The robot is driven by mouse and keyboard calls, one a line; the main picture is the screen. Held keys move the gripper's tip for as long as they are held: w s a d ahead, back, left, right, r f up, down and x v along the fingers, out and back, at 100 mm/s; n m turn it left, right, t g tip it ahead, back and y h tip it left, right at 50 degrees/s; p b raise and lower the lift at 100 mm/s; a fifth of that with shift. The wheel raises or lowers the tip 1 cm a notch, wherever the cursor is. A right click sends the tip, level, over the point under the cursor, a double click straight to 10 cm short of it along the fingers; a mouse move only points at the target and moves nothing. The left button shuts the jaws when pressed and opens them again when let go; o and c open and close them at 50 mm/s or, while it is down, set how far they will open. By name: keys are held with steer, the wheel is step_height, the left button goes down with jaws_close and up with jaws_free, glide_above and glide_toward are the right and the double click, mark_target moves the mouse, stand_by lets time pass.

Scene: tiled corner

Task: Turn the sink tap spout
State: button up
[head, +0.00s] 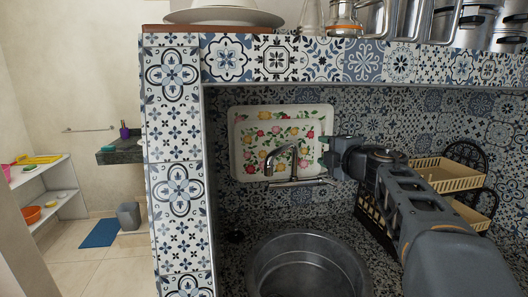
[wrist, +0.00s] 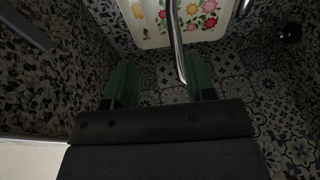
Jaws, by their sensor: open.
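The sink tap's spout (head: 283,152) is a curved chrome pipe above the sink (head: 308,268), in front of a floral tray. Its base and lever (head: 297,182) sit low against the tiled wall. My gripper (head: 322,151) is just right of the spout at about the same height. In the wrist view, my gripper's two green fingers (wrist: 162,80) are spread apart. The spout (wrist: 176,42) appears between them there, closer to the right finger. Nothing is gripped, and whether a finger touches the spout is unclear.
A floral tray (head: 245,128) leans on the tiled wall behind the tap. A dish rack (head: 447,173) stands right, partly behind my arm. A tiled ledge (head: 300,60) with plates (head: 222,15) and metal pots (head: 443,20) runs above. A tiled pillar (head: 175,170) bounds the left.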

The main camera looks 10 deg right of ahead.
mark_target(281, 151)
steer(key=w+a+f+n+y, duration=0.1)
steer(key=w+a, duration=0.2)
steer(key=w+a+f+n+g+y+p, duration=0.1)
steer(key=w+a, duration=0.2)
steer(key=w, duration=0.1)
steer(key=w+a+f+n+g+y, duration=0.1)
steer(key=w+a, duration=0.2)
steer(key=a, duration=0.1)
steer(key=shift+w+a+f+n+p, duration=0.1)
steer(key=shift+w+f+n+p, duration=0.05)
steer(key=shift+w+n+p, duration=0.2)
jaws_close()
stand_by(0.4)
